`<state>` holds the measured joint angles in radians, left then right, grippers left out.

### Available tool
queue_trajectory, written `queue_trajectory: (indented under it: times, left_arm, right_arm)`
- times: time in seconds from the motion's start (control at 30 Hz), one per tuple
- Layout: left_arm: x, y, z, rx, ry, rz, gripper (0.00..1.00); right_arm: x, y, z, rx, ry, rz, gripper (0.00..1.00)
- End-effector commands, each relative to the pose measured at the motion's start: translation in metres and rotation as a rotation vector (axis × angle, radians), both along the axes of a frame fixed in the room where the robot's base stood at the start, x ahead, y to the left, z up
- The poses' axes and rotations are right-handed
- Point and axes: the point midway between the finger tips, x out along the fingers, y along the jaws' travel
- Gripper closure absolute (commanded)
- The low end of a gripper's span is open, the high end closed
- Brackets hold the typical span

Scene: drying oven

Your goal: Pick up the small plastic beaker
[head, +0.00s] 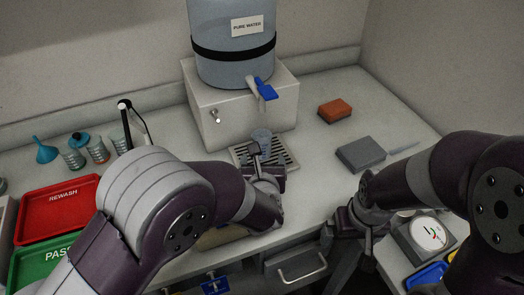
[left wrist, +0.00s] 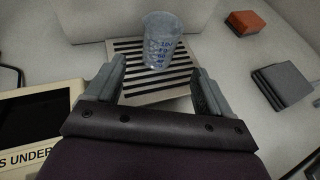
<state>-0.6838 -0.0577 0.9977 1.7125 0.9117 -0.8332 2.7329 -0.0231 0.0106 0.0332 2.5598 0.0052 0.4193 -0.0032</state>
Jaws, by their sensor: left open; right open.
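The small plastic beaker (head: 262,138) is clear with blue markings and stands upright on the slatted drip tray (head: 288,160) below the water container's tap. In the left wrist view the beaker (left wrist: 161,40) stands on the far part of the tray (left wrist: 125,46), ahead of my gripper. My left gripper (left wrist: 157,82) is open and empty, its two fingers apart, with the beaker just beyond the fingertips and roughly centred between them. In the head view my left gripper (head: 264,160) is at the tray, partly hidden by its own wrist. My right gripper (head: 352,222) is open near the counter's front edge, away from the beaker.
A water container (head: 232,68) with a blue tap (head: 265,90) stands on a white box (head: 215,130) behind the beaker. An orange sponge (head: 335,111) and grey block (head: 361,154) lie to the right. Red (head: 60,222) and green (head: 30,265) trays are at left.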

Motion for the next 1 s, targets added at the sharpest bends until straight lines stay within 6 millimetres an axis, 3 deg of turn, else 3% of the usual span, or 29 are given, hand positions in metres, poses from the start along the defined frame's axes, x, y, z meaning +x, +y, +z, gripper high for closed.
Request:
queue_trajectory:
  times: [0.1,0.5,0.77,0.93,1.0]
  left_arm:
    - [0.022,0.001,-0.011,0.002,0.001,0.001,0.18]
    - [0.076,0.002,-0.035,0.003,0.001,-0.001,0.18]
    - [0.08,0.002,-0.036,0.004,0.002,-0.004,0.18]
    - [0.08,0.002,-0.036,0.004,0.002,-0.004,0.73]
    - [0.08,0.002,-0.036,0.004,0.001,-0.004,0.81]
  right_arm:
    - [0.0,0.0,-0.005,0.0,0.0,0.0,0.0]
    - [0.0,0.0,-0.007,0.0,0.0,0.0,0.0]
    - [0.0,0.0,-0.007,0.0,0.001,0.0,0.0]
    - [0.0,0.0,-0.007,0.0,0.001,0.0,0.0]
    - [0.0,0.0,-0.007,0.0,0.001,0.0,0.0]
